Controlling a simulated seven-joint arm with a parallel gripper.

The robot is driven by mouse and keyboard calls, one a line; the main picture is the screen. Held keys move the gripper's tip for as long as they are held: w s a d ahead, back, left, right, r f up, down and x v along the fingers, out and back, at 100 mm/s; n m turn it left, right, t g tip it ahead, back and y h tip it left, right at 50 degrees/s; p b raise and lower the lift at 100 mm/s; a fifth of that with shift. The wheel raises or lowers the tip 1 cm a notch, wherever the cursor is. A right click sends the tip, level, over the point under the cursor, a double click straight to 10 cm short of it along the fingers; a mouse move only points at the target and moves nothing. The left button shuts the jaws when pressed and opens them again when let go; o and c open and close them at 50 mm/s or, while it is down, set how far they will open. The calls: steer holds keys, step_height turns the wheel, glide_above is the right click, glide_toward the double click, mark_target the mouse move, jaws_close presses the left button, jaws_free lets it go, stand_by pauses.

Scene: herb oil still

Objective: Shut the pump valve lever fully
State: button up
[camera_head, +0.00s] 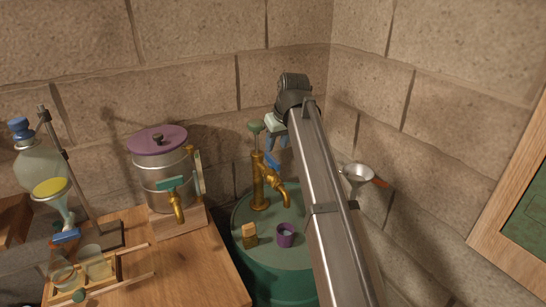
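The brass pump (259,182) stands upright on the green drum, with a curved spout (281,190) pointing right and a green knob (255,127) on top. My arm reaches in from the lower right, and my gripper (272,160) points down just right of the pump's upper part. Its pale hand and blue finger-like parts show partly beside the brass. They overlap the pump there, so touching or apart cannot be told. The pump valve lever cannot be made out clearly from these parts, nor its angle. The gap between the fingers is too small to read.
On the drum top (244,215) are a purple cup (286,235) and a small tan block (250,236). A metal funnel (357,177) is right of my arm. Stone walls close behind.

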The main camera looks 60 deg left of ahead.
mark_target(272, 158)
steer(key=shift+x, duration=3.55)
jaws_close()
